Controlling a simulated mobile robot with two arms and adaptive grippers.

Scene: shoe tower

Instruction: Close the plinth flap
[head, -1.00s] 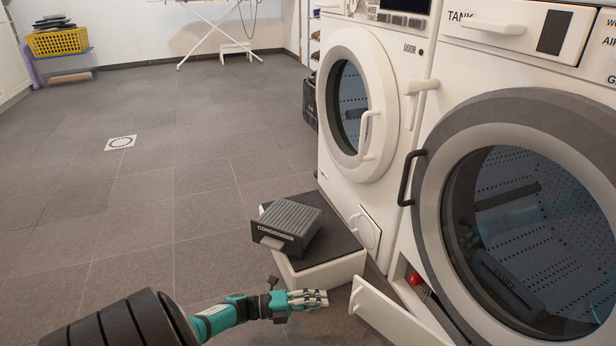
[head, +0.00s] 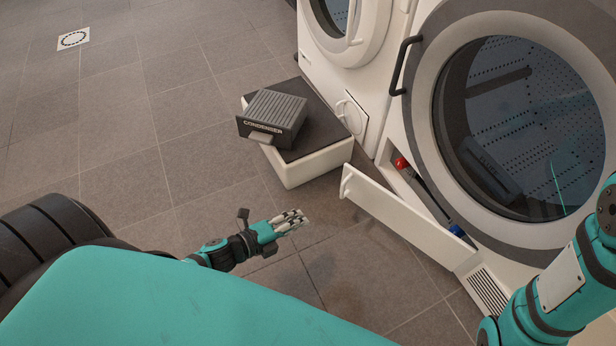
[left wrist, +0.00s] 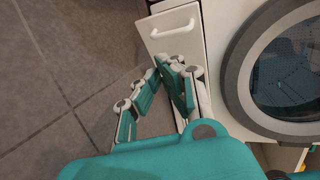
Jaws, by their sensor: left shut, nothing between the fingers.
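The plinth flap (head: 410,217) is a long white panel at the foot of the right-hand machine. It stands open, swung out from the plinth opening (head: 425,193), its free end with a small handle pointing left. In the left wrist view, a white panel with a handle, apparently the flap (left wrist: 158,45), is just beyond my fingers. My left gripper (head: 293,221) is shut and empty, left of the flap's free end and apart from it in the head view; it also shows in the left wrist view (left wrist: 165,85). My right arm enters at the right; its gripper is out of view.
A condenser block (head: 272,118) lies on a dark-topped white box (head: 312,162) left of the flap. The machine's round door (head: 425,100) is above the opening. Red and blue parts show inside the opening. The tiled floor in front is clear.

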